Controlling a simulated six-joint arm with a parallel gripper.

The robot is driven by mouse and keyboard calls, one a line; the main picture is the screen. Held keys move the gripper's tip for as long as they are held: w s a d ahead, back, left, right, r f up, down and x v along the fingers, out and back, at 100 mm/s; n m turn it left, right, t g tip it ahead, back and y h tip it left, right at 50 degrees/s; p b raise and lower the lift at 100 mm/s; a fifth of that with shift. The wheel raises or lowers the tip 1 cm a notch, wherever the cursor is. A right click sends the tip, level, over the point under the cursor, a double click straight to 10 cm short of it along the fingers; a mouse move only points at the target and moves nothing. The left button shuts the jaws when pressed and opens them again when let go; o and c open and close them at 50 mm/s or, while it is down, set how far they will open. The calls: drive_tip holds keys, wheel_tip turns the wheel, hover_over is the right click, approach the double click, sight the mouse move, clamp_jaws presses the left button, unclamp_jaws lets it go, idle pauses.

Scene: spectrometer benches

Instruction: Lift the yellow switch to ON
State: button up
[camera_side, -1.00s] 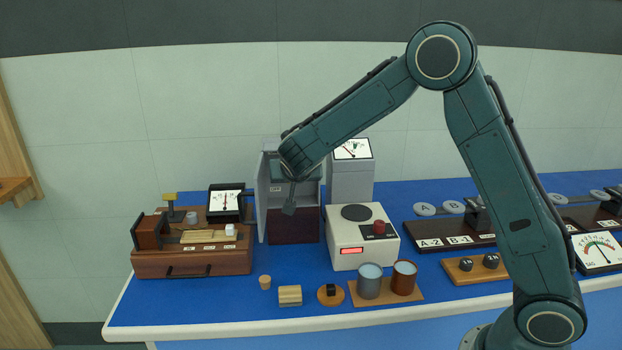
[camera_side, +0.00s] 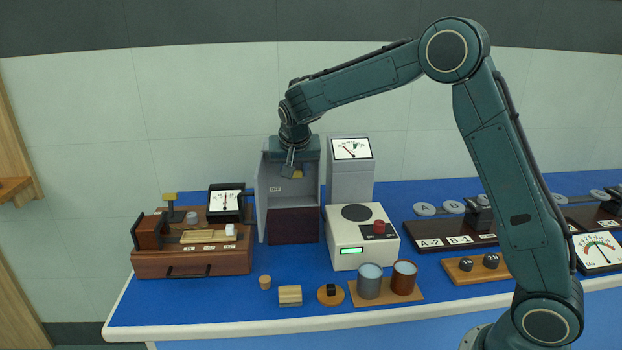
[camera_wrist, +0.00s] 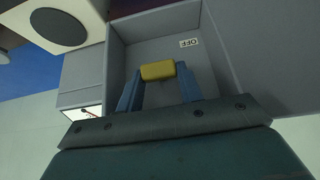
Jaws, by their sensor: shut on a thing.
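The yellow switch (camera_wrist: 157,71) shows in the wrist view as a short yellow bar between my two blue-grey fingers, in a grey open-fronted housing (camera_wrist: 136,28). An OFF label (camera_wrist: 189,43) is on the panel beside it. In the side view the yellow switch (camera_side: 298,174) is a small patch, mostly hidden by my fingers, high in the housing (camera_side: 262,195). My gripper (camera_side: 296,168) is shut on it and also shows in the wrist view (camera_wrist: 158,88). An ON label is not visible.
A grey meter box (camera_side: 350,183) stands right of the housing. A white device (camera_side: 346,230) with a red knob and green display is in front. Two cups (camera_side: 369,284) (camera_side: 403,281) stand near the front edge. A wooden instrument (camera_side: 200,263) is at left.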

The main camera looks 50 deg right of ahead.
drive_tip(key=o, duration=1)
drive_tip(key=v, duration=1.3)
drive_tip(key=shift+s+a+r, duration=0.2)
drive_tip(key=shift+r, duration=0.1)
